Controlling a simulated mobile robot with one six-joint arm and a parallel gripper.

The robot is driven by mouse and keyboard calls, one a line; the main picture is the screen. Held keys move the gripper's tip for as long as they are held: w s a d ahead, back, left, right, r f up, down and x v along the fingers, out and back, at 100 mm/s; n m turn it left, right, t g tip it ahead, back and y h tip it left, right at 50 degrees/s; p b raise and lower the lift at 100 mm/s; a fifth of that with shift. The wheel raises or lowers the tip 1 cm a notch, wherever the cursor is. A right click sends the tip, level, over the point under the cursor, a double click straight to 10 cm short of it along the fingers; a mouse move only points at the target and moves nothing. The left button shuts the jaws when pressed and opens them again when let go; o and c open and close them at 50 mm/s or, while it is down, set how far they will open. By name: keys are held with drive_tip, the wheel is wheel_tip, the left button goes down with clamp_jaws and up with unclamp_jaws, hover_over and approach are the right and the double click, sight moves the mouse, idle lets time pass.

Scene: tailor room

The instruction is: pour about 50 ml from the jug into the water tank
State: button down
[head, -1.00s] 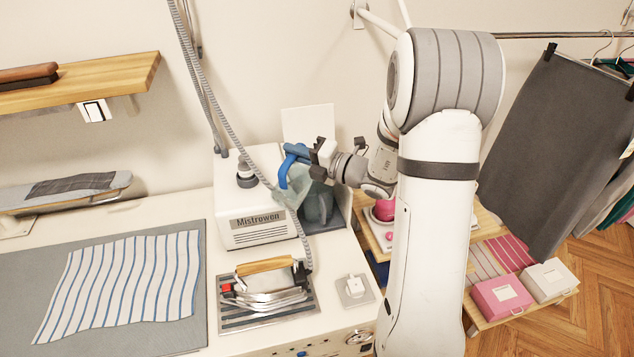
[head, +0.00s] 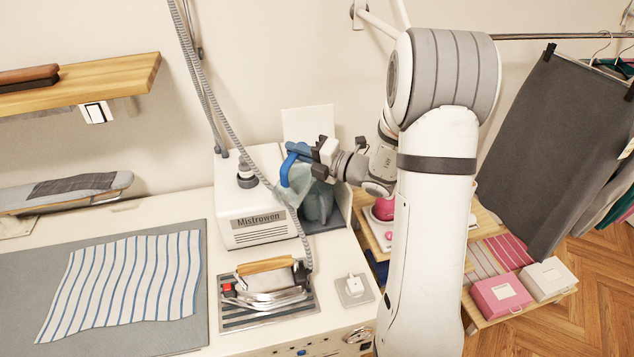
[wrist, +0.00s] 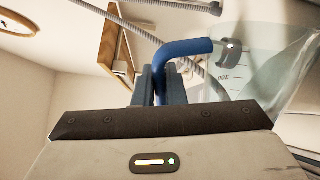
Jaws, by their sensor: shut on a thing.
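The jug (head: 294,186) is clear, with a blue handle (head: 297,152), and hangs tilted beside the white steam station. My gripper (head: 311,154) is shut on the blue handle; the wrist view shows the handle (wrist: 186,48) between the fingers (wrist: 155,85) and the clear jug wall with marks (wrist: 240,75). A see-through grey-green vessel, seemingly the water tank (head: 319,207), stands right of the station, just behind and below the jug. The jug partly hides it. I cannot make out the water level or any stream.
The steam station (head: 258,232) has a dark knob on top. A grey hose (head: 240,140) runs down close in front of the jug. An iron (head: 268,285) rests on a striped pad in front. A white panel stands behind.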

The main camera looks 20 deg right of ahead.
sight(288, 162)
drive_tip(key=shift+r, duration=0.1)
drive_tip(key=shift+f+b, duration=0.3)
drive_tip(key=shift+b, duration=0.05)
drive_tip(key=shift+s+a+f+n+b, duration=0.3)
drive_tip(key=shift+s+a+f+b, duration=0.25)
drive_tip(key=shift+b, duration=0.7)
drive_tip(key=shift+s+a+r+n+b, duration=0.6)
drive_tip(key=shift+s+a+n, duration=0.35)
drive_tip(key=shift+n, duration=0.25)
drive_tip(key=shift+s+a+r+n, duration=0.1)
drive_tip(key=shift+s+r+n, duration=0.05)
drive_tip(key=shift+r+n, duration=0.35)
drive_tip(key=shift+s+a+n+b, duration=0.35)
drive_tip(key=shift+n+b, duration=0.15)
drive_tip(key=shift+b, duration=0.15)
